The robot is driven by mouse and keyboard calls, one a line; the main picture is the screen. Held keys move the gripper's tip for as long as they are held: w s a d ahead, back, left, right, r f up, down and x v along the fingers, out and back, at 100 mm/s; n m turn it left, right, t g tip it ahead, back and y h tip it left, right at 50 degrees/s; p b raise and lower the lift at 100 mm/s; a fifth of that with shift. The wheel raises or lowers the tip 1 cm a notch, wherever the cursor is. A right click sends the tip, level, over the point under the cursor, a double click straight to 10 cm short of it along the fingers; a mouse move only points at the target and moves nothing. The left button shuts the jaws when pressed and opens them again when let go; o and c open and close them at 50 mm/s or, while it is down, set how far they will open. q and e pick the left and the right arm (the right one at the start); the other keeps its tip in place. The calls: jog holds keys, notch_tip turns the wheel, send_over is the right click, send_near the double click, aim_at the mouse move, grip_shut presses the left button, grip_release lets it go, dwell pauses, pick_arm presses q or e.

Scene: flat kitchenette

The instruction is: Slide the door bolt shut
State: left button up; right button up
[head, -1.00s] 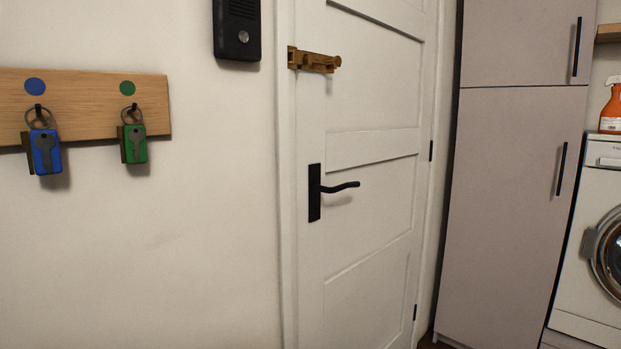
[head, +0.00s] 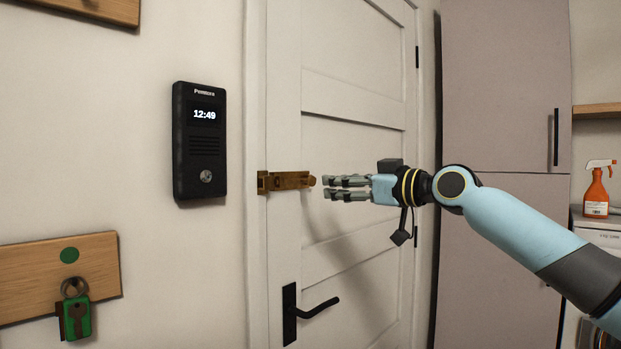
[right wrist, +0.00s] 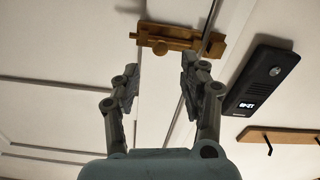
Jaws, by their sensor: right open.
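The brass door bolt (head: 288,180) is mounted level on the white door (head: 350,130), near its left edge beside the frame. Its round knob end points right. I cannot tell how far the rod reaches into the keeper. My right gripper (head: 327,188) is open and empty, fingers pointing left, close to the knob end and seemingly not touching it. In the right wrist view, the bolt (right wrist: 180,40) lies beyond the open fingertips (right wrist: 160,72), across the gap between door and frame. My left gripper is out of view.
A black door handle (head: 290,312) is below the bolt. A black intercom (head: 200,140) hangs on the wall to the left. A tall cabinet (head: 500,90) stands at right.

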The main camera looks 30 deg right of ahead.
aim_at(313, 182)
jog(key=p+x, duration=0.1)
jog(key=x, duration=0.6)
jog(key=shift+w+a+r+p, duration=0.1)
jog(key=shift+w+p, duration=0.1)
jog(key=shift+p, duration=0.15)
jog(key=shift+w+a, duration=0.1)
jog(key=shift+w, duration=0.25)
jog(key=shift+c, duration=0.4)
grip_shut()
